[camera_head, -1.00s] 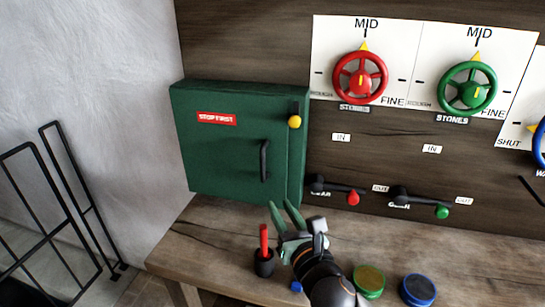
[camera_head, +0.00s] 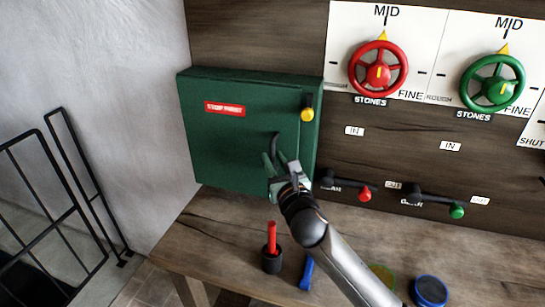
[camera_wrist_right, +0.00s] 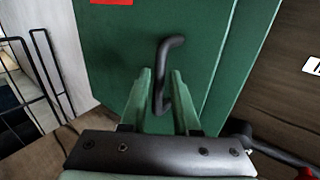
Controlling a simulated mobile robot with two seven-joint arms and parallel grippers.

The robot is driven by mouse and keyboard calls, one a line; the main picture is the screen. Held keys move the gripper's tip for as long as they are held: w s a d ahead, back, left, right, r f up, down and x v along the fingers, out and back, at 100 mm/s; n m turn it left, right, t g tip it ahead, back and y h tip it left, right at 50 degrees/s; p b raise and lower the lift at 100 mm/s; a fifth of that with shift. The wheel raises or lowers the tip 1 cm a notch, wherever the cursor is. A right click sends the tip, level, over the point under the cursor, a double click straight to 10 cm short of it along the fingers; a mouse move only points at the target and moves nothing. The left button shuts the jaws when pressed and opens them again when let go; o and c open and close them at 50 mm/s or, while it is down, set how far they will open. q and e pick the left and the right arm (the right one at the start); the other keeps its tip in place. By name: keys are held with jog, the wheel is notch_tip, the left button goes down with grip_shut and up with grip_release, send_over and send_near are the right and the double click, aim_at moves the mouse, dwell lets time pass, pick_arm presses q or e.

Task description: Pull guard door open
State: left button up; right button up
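The green guard door (camera_head: 232,135) is the front of a box on the wall at the left of the bench, and it looks closed. It bears a red label (camera_head: 225,109) and a black handle (camera_head: 275,146); a yellow knob (camera_head: 307,114) sits at its right edge. My right gripper (camera_head: 273,163) is at the lower part of the handle. In the right wrist view its green fingers (camera_wrist_right: 160,95) are apart, with the handle (camera_wrist_right: 163,68) between them and a gap visible. My left gripper is not in view.
A red-handled tool in a black cup (camera_head: 272,260) and a blue object (camera_head: 307,273) stand on the bench (camera_head: 210,235) below. Black levers with red (camera_head: 365,194) and green (camera_head: 457,212) knobs are right of the box. A black railing (camera_head: 60,200) stands at left.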

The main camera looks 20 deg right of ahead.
jog(key=shift+w, duration=0.7)
grip_shut()
dwell(1.1)
